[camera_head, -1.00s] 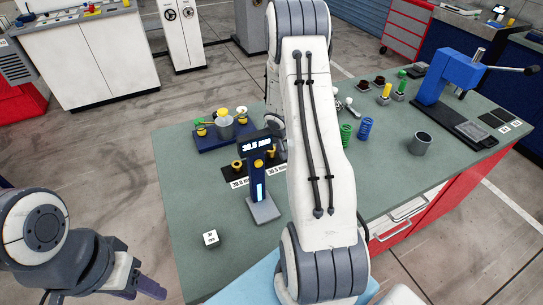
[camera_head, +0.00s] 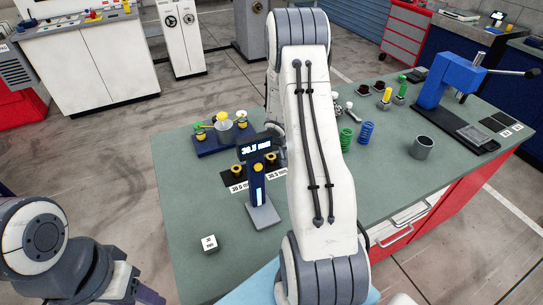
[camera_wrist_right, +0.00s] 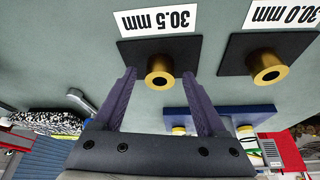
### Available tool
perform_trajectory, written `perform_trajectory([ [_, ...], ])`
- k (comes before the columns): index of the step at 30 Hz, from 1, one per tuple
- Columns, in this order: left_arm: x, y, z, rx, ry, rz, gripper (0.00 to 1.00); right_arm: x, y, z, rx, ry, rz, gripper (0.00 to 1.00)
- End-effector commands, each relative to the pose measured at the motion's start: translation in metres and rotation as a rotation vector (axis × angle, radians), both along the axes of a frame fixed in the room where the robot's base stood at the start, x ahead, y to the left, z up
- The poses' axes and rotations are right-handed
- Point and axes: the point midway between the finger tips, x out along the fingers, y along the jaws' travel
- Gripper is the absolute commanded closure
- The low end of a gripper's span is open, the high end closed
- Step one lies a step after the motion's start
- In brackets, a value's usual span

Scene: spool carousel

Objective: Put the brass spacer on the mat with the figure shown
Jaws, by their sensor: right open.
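The gauge (camera_head: 260,190) stands on the bench in the head view; its display reads 30.5 mm. Behind it two dark mats carry labels 30.0 mm and 30.5 mm. In the wrist view one brass spacer (camera_wrist_right: 160,72) stands on the 30.5 mm mat (camera_wrist_right: 132,50) and another brass spacer (camera_wrist_right: 267,67) on the 30.0 mm mat (camera_wrist_right: 232,50). My right gripper (camera_wrist_right: 159,78) is open, with a finger on each side of the spacer on the 30.5 mm mat, apparently not gripping it. In the head view my arm hides most of it. My left gripper (camera_head: 148,297) is cut off at the lower edge.
A blue tray (camera_head: 208,147) with yellow-topped parts stands behind the mats. A white block (camera_head: 209,244) sits at the front left. Springs (camera_head: 366,132), a grey cup (camera_head: 422,146) and a blue press (camera_head: 450,75) stand on the right.

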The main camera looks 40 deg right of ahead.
Motion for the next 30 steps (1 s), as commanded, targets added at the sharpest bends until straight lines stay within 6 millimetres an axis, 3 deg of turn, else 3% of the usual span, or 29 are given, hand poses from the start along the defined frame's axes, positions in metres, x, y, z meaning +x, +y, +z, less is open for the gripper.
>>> perform_trajectory([
  [15,0.000,0.000,0.060,0.000,0.000,-0.001,0.50,-0.034,0.015,0.097,0.000,-0.001,0.000,0.26],
  [21,0.000,0.000,0.069,0.000,0.000,-0.004,0.50,-0.041,0.019,0.111,0.000,0.000,0.000,0.26],
  [30,0.000,0.000,0.068,0.000,0.000,-0.004,0.50,-0.042,0.019,0.112,0.000,0.000,0.000,0.26],
])
